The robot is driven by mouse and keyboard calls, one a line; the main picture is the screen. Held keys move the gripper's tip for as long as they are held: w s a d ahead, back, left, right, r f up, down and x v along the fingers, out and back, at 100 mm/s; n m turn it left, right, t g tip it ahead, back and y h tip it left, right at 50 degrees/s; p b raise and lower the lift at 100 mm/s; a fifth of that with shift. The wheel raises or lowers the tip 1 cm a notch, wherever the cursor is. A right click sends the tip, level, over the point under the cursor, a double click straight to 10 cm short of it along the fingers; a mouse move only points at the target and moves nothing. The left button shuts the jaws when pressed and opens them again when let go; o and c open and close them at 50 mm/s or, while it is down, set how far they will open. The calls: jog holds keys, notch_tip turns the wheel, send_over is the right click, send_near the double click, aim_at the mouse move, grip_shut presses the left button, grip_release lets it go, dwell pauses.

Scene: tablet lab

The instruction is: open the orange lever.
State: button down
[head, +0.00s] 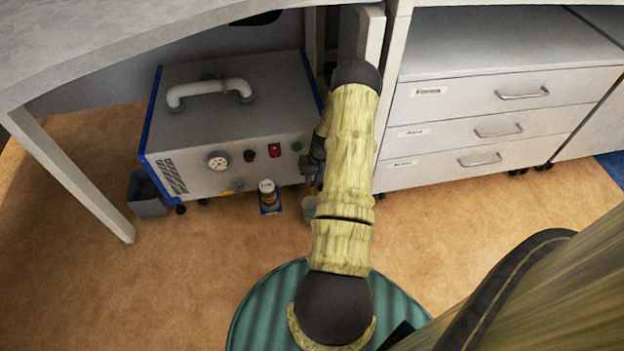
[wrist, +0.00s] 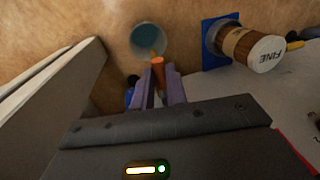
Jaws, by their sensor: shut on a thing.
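The orange lever (wrist: 158,64) shows in the wrist view as a short orange handle between my fingertips. My gripper (wrist: 160,80) is shut on it, with one finger on each side. A round grey-blue cup (wrist: 148,38) stands on the floor beyond the lever; it also shows in the head view (head: 309,209). In the head view my arm covers most of the gripper and lever at the right front of the grey machine (head: 235,125). I cannot tell the lever's exact angle.
A jar labelled FINE (wrist: 250,50) stands on a blue pad (wrist: 212,30) beside the cup. A grey bin (head: 148,192) is left of the machine. A drawer cabinet (head: 440,125) stands close on the right.

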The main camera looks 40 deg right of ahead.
jog(key=shift+d, duration=0.1)
jog(key=c, duration=1.4)
grip_release()
jog(key=shift+r, duration=0.1)
notch_tip(320, 180, up, 12)
jog(key=s+d+p, duration=0.1)
jog(key=d+p, duration=0.1)
jog(key=p, duration=0.3)
jog(key=shift+f, duration=0.25)
jog(key=shift+s, duration=0.1)
